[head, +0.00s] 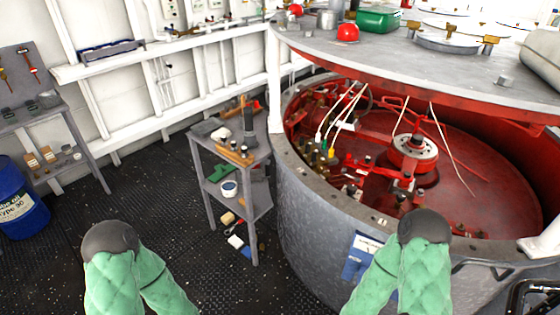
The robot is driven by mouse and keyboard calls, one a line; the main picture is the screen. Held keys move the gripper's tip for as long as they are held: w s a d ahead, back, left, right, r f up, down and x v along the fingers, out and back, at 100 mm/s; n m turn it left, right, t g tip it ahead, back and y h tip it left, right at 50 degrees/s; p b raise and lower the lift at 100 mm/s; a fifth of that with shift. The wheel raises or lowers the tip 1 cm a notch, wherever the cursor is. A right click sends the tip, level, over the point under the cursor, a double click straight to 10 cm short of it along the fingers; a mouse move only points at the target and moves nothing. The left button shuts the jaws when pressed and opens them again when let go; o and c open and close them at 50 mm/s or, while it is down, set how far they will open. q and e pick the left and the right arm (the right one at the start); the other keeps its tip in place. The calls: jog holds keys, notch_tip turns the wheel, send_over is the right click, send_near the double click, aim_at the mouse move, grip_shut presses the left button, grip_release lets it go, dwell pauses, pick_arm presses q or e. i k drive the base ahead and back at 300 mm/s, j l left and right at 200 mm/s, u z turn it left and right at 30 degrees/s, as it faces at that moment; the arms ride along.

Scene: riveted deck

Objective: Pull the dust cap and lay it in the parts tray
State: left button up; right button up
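I cannot clearly pick out the dust cap. Thin cables with small white, yellow and green ends (330,151) hang inside the large round grey housing (312,235), whose interior is red. Brass-coloured fittings sit at the left inside it, too small to tell apart. I cannot tell which thing is the parts tray; a long shallow dark tray (112,50) lies on the wall ledge. My two green padded arms, with dark grey rounded joints, rise from the bottom edge, one at the left and one in front of the housing. Neither gripper shows.
A grey tiered cart (262,203) with tools and small parts stands left of the housing. A round grey upper deck (400,68) overhangs the housing and bears a red ball-shaped item and a green case (378,19). A blue drum (22,205) stands far left. Dark floor between is open.

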aim_at(208, 128)
jog(key=i+j+z, duration=0.3)
jog(key=z, duration=0.15)
jog(key=i+j, duration=0.15)
jog(key=j, duration=0.15)
jog(key=i+j, duration=0.15)
jog(key=j, duration=0.15)
jog(key=i+j, duration=0.15)
jog(key=j, duration=0.2)
